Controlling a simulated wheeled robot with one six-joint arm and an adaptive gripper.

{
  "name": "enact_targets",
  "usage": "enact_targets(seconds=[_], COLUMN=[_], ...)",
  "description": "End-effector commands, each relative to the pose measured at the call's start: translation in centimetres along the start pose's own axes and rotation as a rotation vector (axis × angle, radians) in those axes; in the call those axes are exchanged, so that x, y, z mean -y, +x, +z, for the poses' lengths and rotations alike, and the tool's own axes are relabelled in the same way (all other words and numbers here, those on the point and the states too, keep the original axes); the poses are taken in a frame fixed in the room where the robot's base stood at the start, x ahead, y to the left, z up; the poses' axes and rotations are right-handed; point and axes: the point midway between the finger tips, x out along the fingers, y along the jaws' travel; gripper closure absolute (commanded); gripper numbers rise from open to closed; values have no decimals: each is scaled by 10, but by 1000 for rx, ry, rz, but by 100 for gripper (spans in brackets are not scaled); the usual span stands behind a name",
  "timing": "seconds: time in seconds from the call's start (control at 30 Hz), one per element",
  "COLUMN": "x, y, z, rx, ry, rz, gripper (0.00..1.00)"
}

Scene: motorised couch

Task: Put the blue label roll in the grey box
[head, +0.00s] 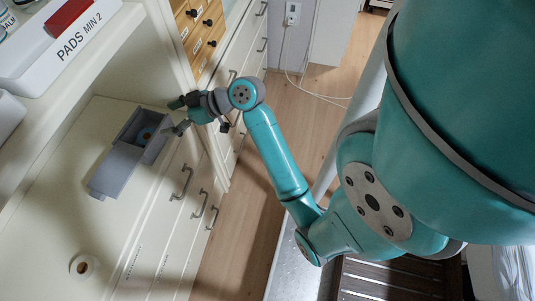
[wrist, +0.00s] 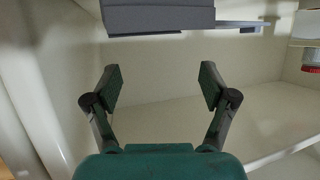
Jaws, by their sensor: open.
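The grey box (head: 119,168) stands on the cream surface at the left of the head view. My gripper (head: 177,115) is just to the right of the box's far end. In the wrist view my gripper (wrist: 160,76) has its fingers wide apart with nothing between them. The side of the grey box (wrist: 160,18) shows beyond the fingertips, at the top edge.
A pale roll with a brown core (head: 84,266) stands nearer on the cream surface. A white tray marked PADS (head: 62,45) with a red item (head: 68,15) is on the shelf above. Drawer fronts with handles (head: 181,182) drop to the wooden floor. A white cable (head: 300,82) lies there.

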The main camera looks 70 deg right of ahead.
Motion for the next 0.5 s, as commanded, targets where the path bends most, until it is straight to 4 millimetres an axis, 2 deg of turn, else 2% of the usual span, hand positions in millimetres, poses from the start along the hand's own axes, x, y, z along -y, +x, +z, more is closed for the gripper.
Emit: enact_targets(seconds=[0.1,0.27,0.5], x=[26,62,115], y=[12,16,-4], z=[29,72,128], rx=[11,26,43], ry=[81,185,268], rz=[42,132,260], gripper=[17,17,17])
